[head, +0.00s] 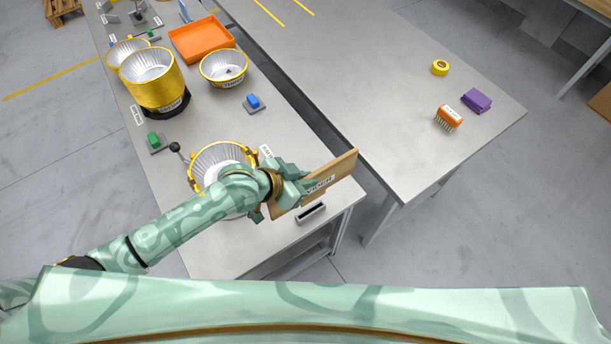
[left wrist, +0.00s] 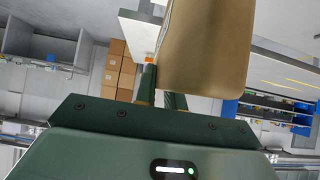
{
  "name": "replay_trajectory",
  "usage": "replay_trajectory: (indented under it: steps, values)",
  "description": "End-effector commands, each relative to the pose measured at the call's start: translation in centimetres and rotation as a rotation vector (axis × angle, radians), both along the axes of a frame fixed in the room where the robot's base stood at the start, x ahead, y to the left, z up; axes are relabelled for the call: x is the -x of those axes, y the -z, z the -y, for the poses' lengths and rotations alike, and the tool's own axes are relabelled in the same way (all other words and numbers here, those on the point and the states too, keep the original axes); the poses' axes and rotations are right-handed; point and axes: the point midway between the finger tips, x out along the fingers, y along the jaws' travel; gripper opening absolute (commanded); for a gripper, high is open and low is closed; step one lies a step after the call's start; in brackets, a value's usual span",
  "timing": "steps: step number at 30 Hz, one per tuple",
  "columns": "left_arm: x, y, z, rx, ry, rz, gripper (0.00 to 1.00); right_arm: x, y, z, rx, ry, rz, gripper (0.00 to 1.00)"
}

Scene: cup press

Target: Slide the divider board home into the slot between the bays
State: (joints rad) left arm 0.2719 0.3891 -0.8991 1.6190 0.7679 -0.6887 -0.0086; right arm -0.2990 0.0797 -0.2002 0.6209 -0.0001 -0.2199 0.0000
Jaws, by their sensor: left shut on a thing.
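The divider board (head: 338,172) is a flat brown panel with a white label. My left gripper (head: 300,188) is shut on it and holds it near the front right corner of the left table. The board also fills the upper middle of the left wrist view (left wrist: 207,45). A dark slot (head: 311,212) in a pale fitting lies on the table just below the board. The board appears above the slot and apart from it. My left gripper and arm hide part of the board and the table behind. My right gripper is not in view.
A fluted metal cup (head: 215,160) with a yellow rim stands beside my left wrist. Yellow and metal cups (head: 155,90), an orange tray (head: 201,38) and a blue button (head: 254,102) are farther back. The right table (head: 400,110) holds an orange brush (head: 449,118), purple block (head: 476,100) and yellow tape (head: 440,67).

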Motion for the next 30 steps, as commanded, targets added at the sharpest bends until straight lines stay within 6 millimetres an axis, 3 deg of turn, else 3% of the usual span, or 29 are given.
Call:
replay_trajectory:
  steps: [5, 18, 30]
  values:
    - [0.4, -0.3, -0.7, 0.003, -0.002, 0.003, 0.00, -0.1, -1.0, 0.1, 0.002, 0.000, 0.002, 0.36]
    - [0.4, 4.8, -0.6, 0.003, -0.001, 0.003, 0.00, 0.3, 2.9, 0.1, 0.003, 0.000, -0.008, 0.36]
    - [0.3, 5.6, -0.5, 0.005, -0.001, 0.003, 0.00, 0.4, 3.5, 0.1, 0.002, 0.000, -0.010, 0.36]
